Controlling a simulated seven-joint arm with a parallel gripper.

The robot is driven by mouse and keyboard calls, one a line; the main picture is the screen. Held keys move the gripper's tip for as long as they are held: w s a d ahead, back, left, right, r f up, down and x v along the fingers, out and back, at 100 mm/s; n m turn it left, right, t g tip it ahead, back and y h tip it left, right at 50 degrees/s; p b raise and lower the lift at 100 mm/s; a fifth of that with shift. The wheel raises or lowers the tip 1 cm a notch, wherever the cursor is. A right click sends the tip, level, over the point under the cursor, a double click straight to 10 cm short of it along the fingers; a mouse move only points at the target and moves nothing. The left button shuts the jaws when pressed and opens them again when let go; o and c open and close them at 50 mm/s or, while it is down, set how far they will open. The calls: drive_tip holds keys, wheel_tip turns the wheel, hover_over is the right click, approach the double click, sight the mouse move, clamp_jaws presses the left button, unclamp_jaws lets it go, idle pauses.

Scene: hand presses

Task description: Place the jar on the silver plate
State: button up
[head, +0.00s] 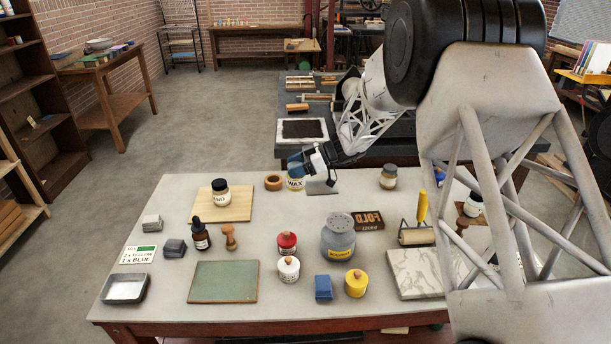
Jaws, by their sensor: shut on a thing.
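A jar labelled WAX (295,184), with a blue upper part and a cream label, is at the back middle of the table. My gripper (308,167) reaches it from the right and is shut on it. The fingers partly hide the jar's right side. Whether its base touches the table is unclear. A flat grey metal-looking plate (324,189) lies just right of the jar, partly under my gripper. Which of these is the silver plate, I cannot tell.
A dark-lidded jar (221,192) stands on a wooden board (236,210). Another jar (388,178) is right of my gripper. A grey shaker (338,238) and a FOLD block (367,220) stand nearer the front.

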drive_tip(key=shift+s+d+f+m+t, duration=0.15)
drive_tip(key=shift+d+m+t, duration=0.2)
drive_tip(key=shift+d+t, duration=0.15)
drive_tip(key=shift+s+d+f+m+t, duration=0.1)
drive_tip(key=shift+s+d+m+t, duration=0.05)
drive_tip(key=shift+d+m+t, duration=0.3)
drive_tip(key=s+d+f+m+t+h, duration=0.2)
drive_tip(key=d+m+t, duration=0.4)
drive_tip(key=d, duration=0.3)
drive_tip(key=shift+s+f+h, duration=0.3)
drive_tip(key=shift+s+f, duration=0.35)
drive_tip(key=shift+f, duration=0.15)
drive_tip(key=shift+w+t, duration=0.1)
drive_tip(key=shift+t, duration=0.15)
drive_tip(key=w+a+f, duration=0.1)
drive_tip(key=w, duration=1.4)
drive_tip(key=shift+f, duration=0.2)
drive_tip(key=shift+w, duration=0.1)
drive_tip(key=shift+w+f, duration=0.15)
drive_tip(key=shift+f, duration=0.75)
drive_tip(key=shift+w+f, duration=0.15)
drive_tip(key=shift+f, duration=0.7)
drive_tip(key=shift+f, duration=0.2)
